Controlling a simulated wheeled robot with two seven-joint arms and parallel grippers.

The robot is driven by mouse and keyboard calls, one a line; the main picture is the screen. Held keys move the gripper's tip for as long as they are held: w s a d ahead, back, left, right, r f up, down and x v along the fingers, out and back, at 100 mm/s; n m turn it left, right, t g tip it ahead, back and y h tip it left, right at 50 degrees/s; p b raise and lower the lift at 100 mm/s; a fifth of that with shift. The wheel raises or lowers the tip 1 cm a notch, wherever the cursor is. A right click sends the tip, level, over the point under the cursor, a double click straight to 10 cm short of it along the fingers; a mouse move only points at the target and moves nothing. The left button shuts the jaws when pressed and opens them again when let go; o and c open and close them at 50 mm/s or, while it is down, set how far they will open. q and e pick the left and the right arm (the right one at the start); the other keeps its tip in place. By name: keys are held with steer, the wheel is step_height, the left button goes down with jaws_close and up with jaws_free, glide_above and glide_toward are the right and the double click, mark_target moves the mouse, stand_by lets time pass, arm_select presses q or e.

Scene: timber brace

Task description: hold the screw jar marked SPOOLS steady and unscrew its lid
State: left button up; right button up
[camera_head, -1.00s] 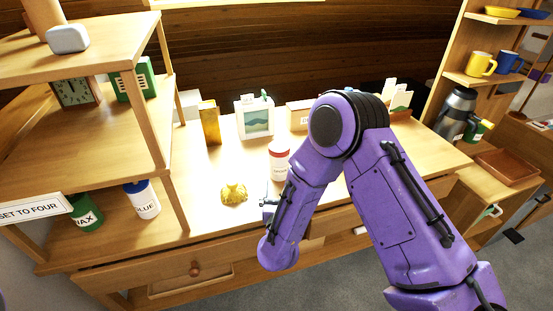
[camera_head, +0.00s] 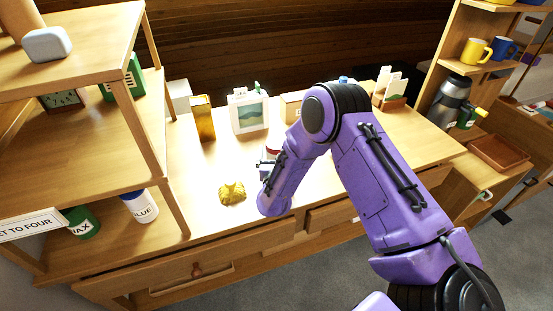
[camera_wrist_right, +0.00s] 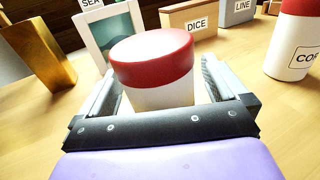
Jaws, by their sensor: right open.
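A white jar with a red lid (camera_wrist_right: 152,72) stands upright on the bench between the fingers of my right gripper (camera_wrist_right: 158,88) in the right wrist view. The fingers are open, one on each side of it; whether either touches it I cannot tell. No label shows on the side facing the wrist camera, so I cannot read its marking. In the head view, the jar (camera_head: 273,151) is mostly hidden behind my right arm, and the right gripper (camera_head: 264,166) is small beside it. My left gripper is not in view.
A second red-lidded white jar (camera_wrist_right: 291,45), its label starting "CO", stands to the right. Behind are a picture frame (camera_head: 248,112), a gold box (camera_head: 203,118) and a DICE box (camera_wrist_right: 190,20). A crumpled yellow object (camera_head: 232,193) lies near the front edge. Shelves (camera_head: 85,130) stand left.

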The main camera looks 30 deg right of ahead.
mark_target(277, 146)
steer(key=c, duration=1.2)
steer(key=shift+r, duration=0.25)
step_height(277, 146, up, 2)
steer(key=shift+w+r+b, duration=0.1)
steer(key=shift+r+b, duration=0.15)
steer(key=shift+b, duration=0.45)
steer(key=s+r, duration=0.2)
steer(key=s+a+r, duration=0.1)
steer(key=r, duration=0.1)
steer(key=shift+s+r, duration=0.3)
steer(key=shift+s, duration=0.05)
steer(key=s+a+r, duration=0.2)
steer(key=s+r, duration=0.3)
steer(key=s, duration=0.5)
steer(key=shift+a+r, duration=0.2)
steer(key=shift+r, duration=0.05)
